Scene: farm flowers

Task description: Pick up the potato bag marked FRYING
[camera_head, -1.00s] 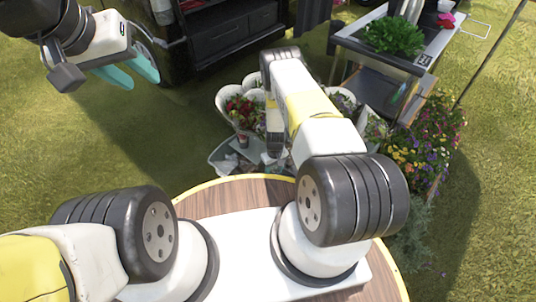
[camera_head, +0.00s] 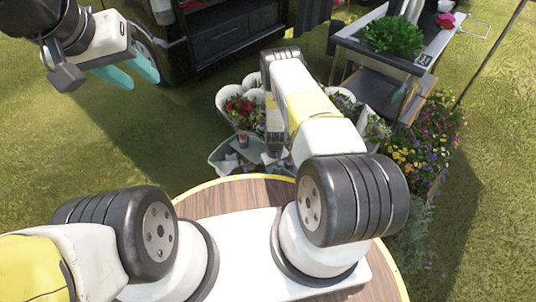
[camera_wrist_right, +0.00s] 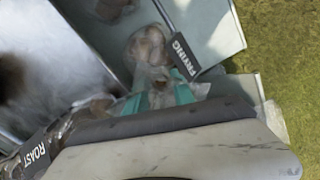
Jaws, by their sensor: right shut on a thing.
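In the right wrist view, a clear plastic bag with brown potatoes (camera_wrist_right: 148,45) lies beside a black label reading FRYING (camera_wrist_right: 186,55). My right gripper (camera_wrist_right: 163,92) is shut on the crumpled plastic of this bag, its teal fingers partly covered by the film. In the head view my right arm hides that gripper and the bag. My left gripper (camera_head: 132,70) is open and empty at the upper left of the head view, above the grass.
A pale container (camera_head: 222,158) stands on the grass in front of me, among white flower buckets (camera_head: 229,98). A black ROAST label (camera_wrist_right: 38,152) is at the lower left of the wrist view. A metal stand (camera_head: 385,55) and flowers (camera_head: 425,150) are to the right. Grass at left is clear.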

